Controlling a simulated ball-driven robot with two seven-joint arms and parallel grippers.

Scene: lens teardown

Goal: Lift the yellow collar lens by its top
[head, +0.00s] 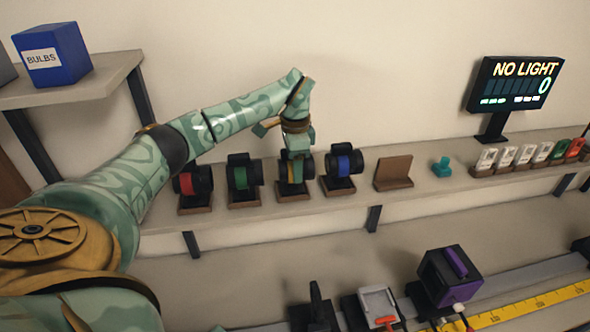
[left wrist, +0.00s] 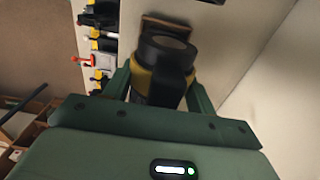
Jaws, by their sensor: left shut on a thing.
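The yellow collar lens (head: 290,172) is a black lens with a yellow band, at its brown stand (head: 291,190) on the wall shelf. My left gripper (head: 296,158) comes down on it from above. In the left wrist view the lens (left wrist: 166,52) sits between the two green fingers of my left gripper (left wrist: 160,92), which is shut on it. The fingers hide part of the lens in the head view. I cannot tell whether it touches its stand. My right gripper is in neither view.
Close beside it stand a green collar lens (head: 240,176) and a blue collar lens (head: 343,163), with a red collar lens (head: 188,184) further left. An empty brown stand (head: 394,172) and a teal piece (head: 442,167) lie right. A sign (head: 515,84) reads NO LIGHT.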

